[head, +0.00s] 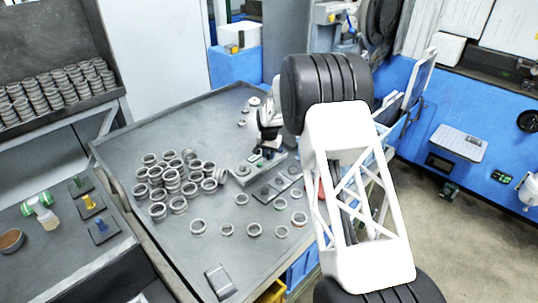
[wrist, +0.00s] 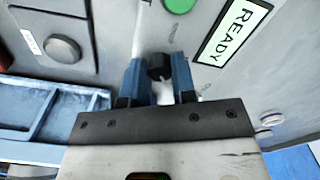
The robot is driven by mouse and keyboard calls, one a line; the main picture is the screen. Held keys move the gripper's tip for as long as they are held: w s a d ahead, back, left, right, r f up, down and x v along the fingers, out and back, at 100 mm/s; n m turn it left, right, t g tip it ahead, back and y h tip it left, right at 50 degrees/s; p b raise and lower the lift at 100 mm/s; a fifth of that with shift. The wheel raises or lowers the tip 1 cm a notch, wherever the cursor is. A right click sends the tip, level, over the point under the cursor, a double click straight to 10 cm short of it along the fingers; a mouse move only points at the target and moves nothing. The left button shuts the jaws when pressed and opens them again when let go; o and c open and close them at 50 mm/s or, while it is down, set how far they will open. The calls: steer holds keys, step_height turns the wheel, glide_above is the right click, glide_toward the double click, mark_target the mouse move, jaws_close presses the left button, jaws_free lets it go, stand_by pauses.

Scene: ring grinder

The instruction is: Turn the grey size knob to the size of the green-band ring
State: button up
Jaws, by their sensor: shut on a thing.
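In the wrist view my gripper (wrist: 159,63) has its two blue fingers on either side of a small dark knob (wrist: 160,70) on a light grey machine face. The fingers are shut on this knob, which looks dark grey to black. Its size marks cannot be read. Many grey rings (head: 198,227) stand on the table in the head view, some stacked and several single. I cannot make out a green band on any of them. In the head view my gripper is too small and covered to tell apart from the machine (head: 258,168).
A blue tray (wrist: 45,110) lies at lower left.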

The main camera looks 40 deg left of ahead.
mark_target(269, 155)
steer(key=n, duration=0.5)
steer(key=shift+n, duration=0.4)
steer(key=n, duration=0.4)
steer(key=shift+n, duration=0.4)
steer(key=shift+r, duration=0.1)
steer(key=o, duration=0.9)
steer(key=shift+o, duration=0.2)
steer(key=shift+r, duration=3.85)
